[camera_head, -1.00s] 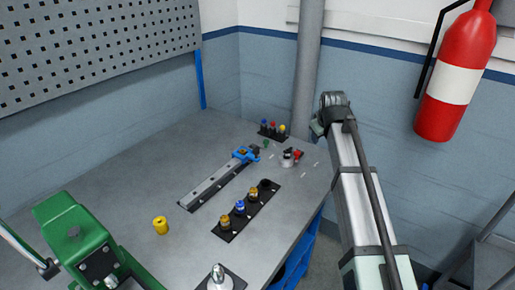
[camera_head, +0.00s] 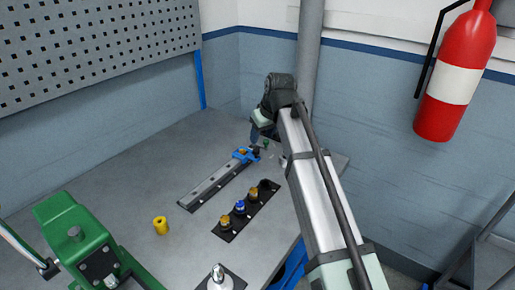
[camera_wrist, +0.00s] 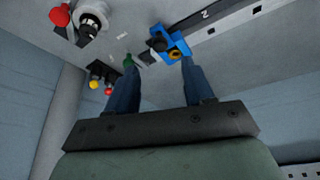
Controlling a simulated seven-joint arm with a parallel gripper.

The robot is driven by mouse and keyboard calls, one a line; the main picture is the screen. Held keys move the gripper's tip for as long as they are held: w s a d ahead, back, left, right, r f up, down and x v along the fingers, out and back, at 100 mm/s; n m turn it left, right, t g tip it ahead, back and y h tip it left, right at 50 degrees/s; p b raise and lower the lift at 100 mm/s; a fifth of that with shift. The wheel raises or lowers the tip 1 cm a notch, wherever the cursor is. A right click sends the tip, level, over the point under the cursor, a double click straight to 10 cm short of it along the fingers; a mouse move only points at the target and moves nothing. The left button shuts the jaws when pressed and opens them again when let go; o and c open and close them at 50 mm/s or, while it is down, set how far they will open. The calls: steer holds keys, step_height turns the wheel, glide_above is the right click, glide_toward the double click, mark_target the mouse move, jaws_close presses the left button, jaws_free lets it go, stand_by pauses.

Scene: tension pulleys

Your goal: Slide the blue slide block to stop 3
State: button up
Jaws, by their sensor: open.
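The blue slide block (camera_head: 243,155) sits near the far end of the grey rail (camera_head: 212,187) on the bench. In the wrist view the blue slide block (camera_wrist: 180,30) shows with a yellow-orange knob on it and a black knob beside it. The rail (camera_wrist: 235,16) runs to the upper right there and carries a mark that looks like a 2; I cannot make out a mark for stop 3. My gripper (camera_head: 257,138) is above the bench near the block. In the wrist view its two dark fingers (camera_wrist: 158,62) are apart and empty, with the block beyond the right fingertip.
A black plate with gold and blue fittings (camera_head: 239,206) lies right of the rail. A yellow cylinder (camera_head: 160,226) and a green machine (camera_head: 85,240) stand at the near left. The wrist view shows a red-knobbed fitting (camera_wrist: 90,20) and several coloured knobs (camera_wrist: 103,76).

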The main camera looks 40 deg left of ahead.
mark_target(257, 150)
steer(key=x, duration=0.8)
steer(key=shift+c, duration=0.5)
jaws_close()
